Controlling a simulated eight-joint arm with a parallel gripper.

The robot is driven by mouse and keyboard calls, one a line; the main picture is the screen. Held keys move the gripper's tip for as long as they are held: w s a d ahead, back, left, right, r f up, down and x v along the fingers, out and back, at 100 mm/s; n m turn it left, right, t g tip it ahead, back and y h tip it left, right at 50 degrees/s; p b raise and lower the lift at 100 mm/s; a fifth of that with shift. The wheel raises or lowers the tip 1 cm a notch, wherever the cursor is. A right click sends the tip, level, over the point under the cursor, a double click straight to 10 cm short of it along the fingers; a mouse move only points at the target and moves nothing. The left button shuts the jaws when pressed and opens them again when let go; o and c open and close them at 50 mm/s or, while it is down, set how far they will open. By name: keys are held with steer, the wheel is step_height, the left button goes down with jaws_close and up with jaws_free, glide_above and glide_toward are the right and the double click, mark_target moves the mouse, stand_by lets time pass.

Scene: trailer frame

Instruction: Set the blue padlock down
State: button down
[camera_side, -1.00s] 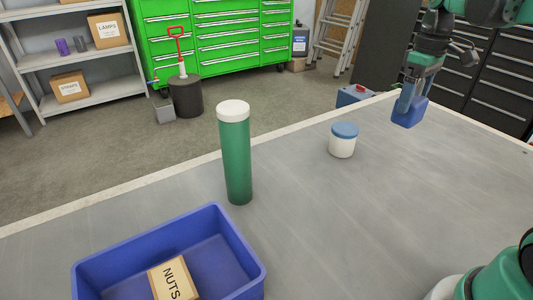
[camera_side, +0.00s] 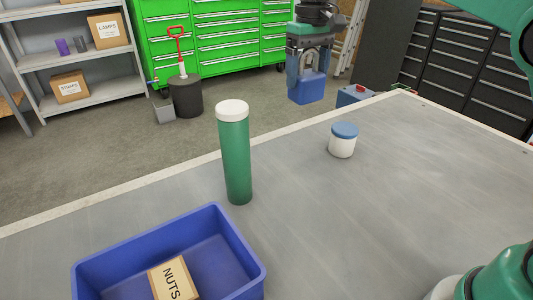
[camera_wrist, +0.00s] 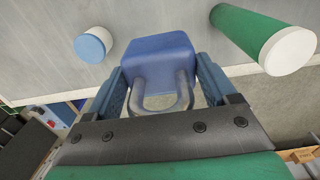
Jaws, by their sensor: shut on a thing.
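The blue padlock (camera_side: 307,88) is held in my gripper (camera_side: 309,72), high up in the side view, where it shows against the floor and the green cabinet behind. In the wrist view the padlock (camera_wrist: 158,58) hangs between the two blue fingers of my gripper (camera_wrist: 160,85), its grey shackle toward the palm. The fingers are shut on the padlock. The grey table (camera_side: 330,215) shows no contact with the padlock in either view.
A green bottle with white cap (camera_side: 236,155) stands upright on the table. A white jar with blue lid (camera_side: 343,140) stands to its right. The table's right half is largely clear.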

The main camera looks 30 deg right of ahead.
step_height(320, 180, down, 19)
steer(key=shift+f, duration=0.15)
steer(key=shift+f, duration=0.1)
stand_by(0.4)
jaws_free()
step_height(320, 180, up, 12)
steer(key=f, duration=0.1)
steer(key=s+t, duration=0.7)
steer(key=s, duration=0.7)
steer(key=shift+s+f, duration=0.15)
